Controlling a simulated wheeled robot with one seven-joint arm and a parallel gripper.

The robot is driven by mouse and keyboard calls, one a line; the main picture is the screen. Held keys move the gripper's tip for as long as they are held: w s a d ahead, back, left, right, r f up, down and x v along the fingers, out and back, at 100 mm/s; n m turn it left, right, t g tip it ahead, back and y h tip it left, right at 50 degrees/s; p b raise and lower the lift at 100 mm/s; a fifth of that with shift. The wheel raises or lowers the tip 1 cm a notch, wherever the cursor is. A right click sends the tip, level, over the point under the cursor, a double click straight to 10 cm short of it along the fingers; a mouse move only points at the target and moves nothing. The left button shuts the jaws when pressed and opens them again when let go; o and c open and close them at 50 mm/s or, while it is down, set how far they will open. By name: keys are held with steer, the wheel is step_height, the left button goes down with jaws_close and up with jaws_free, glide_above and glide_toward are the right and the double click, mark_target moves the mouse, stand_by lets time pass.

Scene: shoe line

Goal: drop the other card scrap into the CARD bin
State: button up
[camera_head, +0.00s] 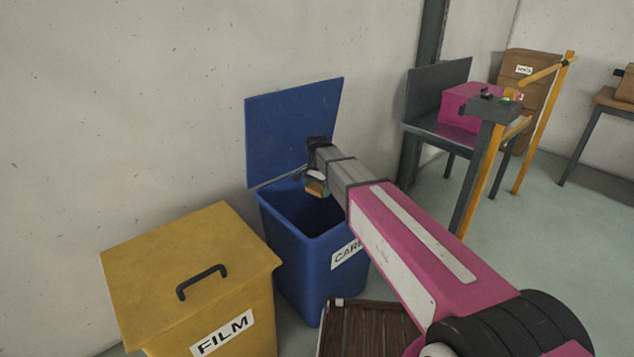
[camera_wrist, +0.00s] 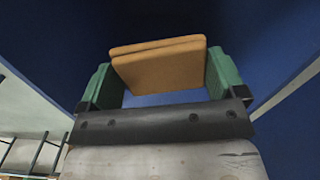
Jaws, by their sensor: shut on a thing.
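The blue CARD bin (camera_head: 300,262) stands against the wall with its blue lid (camera_head: 293,130) swung up and its mouth open. My gripper (camera_head: 317,183) is over the bin's mouth, near its back right edge, just in front of the lid. In the wrist view my gripper (camera_wrist: 163,78) has its green fingers shut on a tan card scrap (camera_wrist: 160,62), which looks like two flat layers. Dark blue bin or lid surface fills the background behind the scrap. In the head view the scrap is small and mostly hidden by my gripper.
A yellow FILM bin (camera_head: 190,270) with a closed lid and black handle stands at the left. A brown slatted thing (camera_head: 365,333) lies on the floor in front of the CARD bin. At the right are a table (camera_head: 445,132) with a pink box (camera_head: 470,103) and a grey-topped yellow stand (camera_head: 493,110).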

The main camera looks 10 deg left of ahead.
mark_target(317, 188)
steer(key=shift+f, duration=0.45)
steer(key=o, duration=0.6)
steer(key=shift+r, duration=0.1)
step_height(317, 188, up, 11)
steer(key=shift+f, duration=0.15)
